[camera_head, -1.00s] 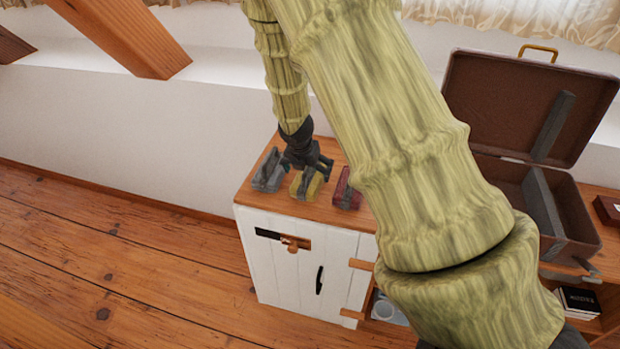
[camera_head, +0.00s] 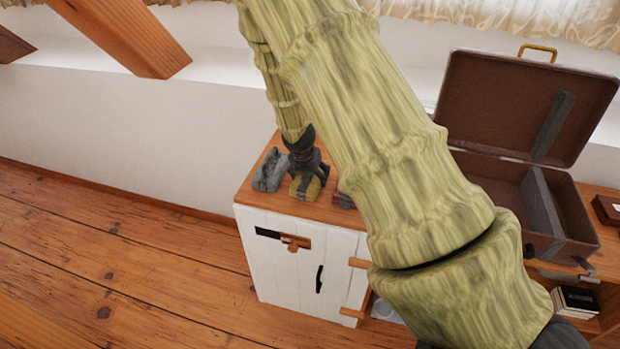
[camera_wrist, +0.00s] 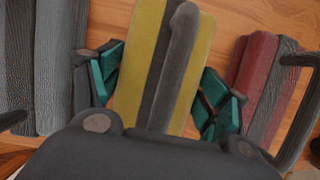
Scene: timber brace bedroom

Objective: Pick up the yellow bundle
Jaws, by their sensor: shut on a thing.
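The yellow bundle (camera_head: 304,188) sits on the wooden top of a white cabinet (camera_head: 258,188). The wrist view shows it as a yellow block (camera_wrist: 138,52) with a dark grey band and a raised grey handle along its middle. My gripper (camera_head: 307,175) is low over the bundle. In the wrist view my gripper (camera_wrist: 166,100) has its teal-padded fingertips on both sides of the bundle, shut on it. The bundle appears to rest on the cabinet top. My gripper hides part of it in the head view.
A grey bundle (camera_head: 269,170) stands close on the left, and a red bundle (camera_head: 343,199) close on the right, partly hidden by my arm. An open brown suitcase (camera_head: 520,110) stands farther right. A sloping timber beam (camera_head: 130,38) is at upper left.

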